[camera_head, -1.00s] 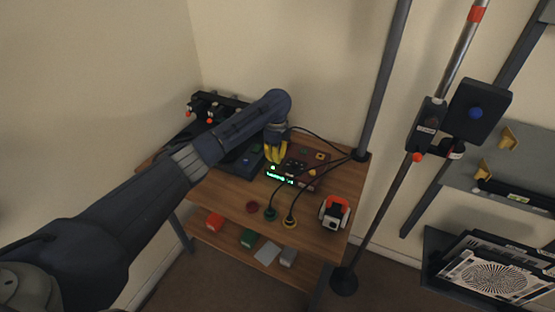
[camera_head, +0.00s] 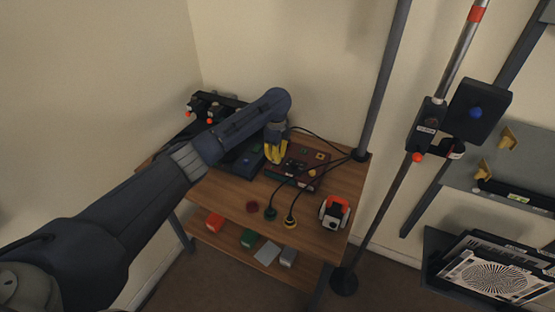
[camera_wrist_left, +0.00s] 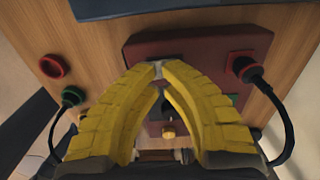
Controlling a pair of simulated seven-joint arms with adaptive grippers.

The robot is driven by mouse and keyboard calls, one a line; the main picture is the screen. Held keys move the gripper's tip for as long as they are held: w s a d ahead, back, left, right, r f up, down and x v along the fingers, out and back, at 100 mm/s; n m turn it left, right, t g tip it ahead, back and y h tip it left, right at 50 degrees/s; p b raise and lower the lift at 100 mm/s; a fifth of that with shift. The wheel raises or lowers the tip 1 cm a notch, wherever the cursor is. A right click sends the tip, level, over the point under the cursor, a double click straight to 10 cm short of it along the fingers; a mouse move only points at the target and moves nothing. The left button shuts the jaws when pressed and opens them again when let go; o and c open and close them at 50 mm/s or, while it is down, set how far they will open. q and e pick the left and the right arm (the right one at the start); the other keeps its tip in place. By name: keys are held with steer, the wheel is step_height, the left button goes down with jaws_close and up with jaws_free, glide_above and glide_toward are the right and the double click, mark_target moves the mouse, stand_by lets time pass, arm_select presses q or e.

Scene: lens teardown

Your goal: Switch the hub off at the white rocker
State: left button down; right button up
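The hub is a dark red box (camera_head: 283,172) on the wooden table, with its front display dark. In the left wrist view its red casing (camera_wrist_left: 200,46) lies behind my fingers. My left gripper (camera_head: 274,160) has yellow fingers, pointing down at the hub's left part. In the wrist view the left gripper's fingertips (camera_wrist_left: 159,74) meet over the casing, and the gripper looks shut with nothing clearly held. A small pale patch shows at the tips; I cannot tell whether it is the white rocker. The rocker is otherwise hidden by the fingers. My right gripper is out of view.
Black cables run from the hub to a green ring socket (camera_head: 270,213) and a yellow one (camera_head: 290,222). A red ring (camera_head: 252,207) lies nearby. An orange and white device (camera_head: 334,213) stands at the table's right. A grey upright pole (camera_head: 382,85) rises behind the table.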

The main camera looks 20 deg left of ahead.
arm_select(q)
steer(key=shift+r, duration=2.9)
